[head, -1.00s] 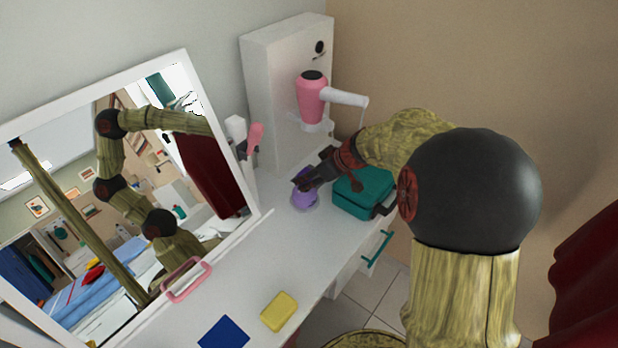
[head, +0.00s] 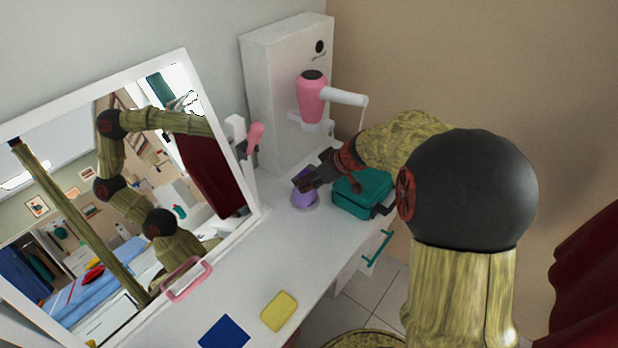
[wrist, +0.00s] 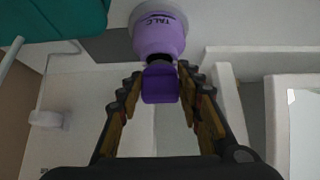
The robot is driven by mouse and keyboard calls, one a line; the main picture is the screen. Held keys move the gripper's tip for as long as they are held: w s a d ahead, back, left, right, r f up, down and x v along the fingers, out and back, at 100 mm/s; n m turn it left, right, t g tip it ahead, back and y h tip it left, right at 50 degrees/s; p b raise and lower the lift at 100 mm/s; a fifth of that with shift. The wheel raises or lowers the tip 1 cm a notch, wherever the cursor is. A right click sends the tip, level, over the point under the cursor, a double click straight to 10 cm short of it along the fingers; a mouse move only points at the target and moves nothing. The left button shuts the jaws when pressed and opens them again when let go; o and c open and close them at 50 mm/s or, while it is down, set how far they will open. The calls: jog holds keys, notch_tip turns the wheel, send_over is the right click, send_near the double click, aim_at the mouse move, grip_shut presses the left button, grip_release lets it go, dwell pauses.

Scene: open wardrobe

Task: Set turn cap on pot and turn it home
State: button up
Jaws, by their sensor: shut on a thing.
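The pot (wrist: 158,36) is purple with the word TALC on it, upside down in the wrist view. In the head view the pot (head: 304,202) stands on the white table top beside the teal case, partly hidden by my gripper (head: 305,182). The cap (wrist: 160,86) is a small purple block between the fingertips of my gripper (wrist: 161,78) in the wrist view. My gripper is shut on the cap, which is at the pot's dark neck. I cannot tell whether the cap is seated on it.
A teal case (head: 362,194) stands close to the right of the pot. A white cabinet with a pink hair dryer (head: 312,98) stands behind. A mirror (head: 130,200) is at left. A yellow block (head: 279,311) and a blue square (head: 223,332) lie in front.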

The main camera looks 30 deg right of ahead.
jog(key=shift+f, duration=0.6)
jog(key=o, duration=1)
jog(key=v, duration=1.2)
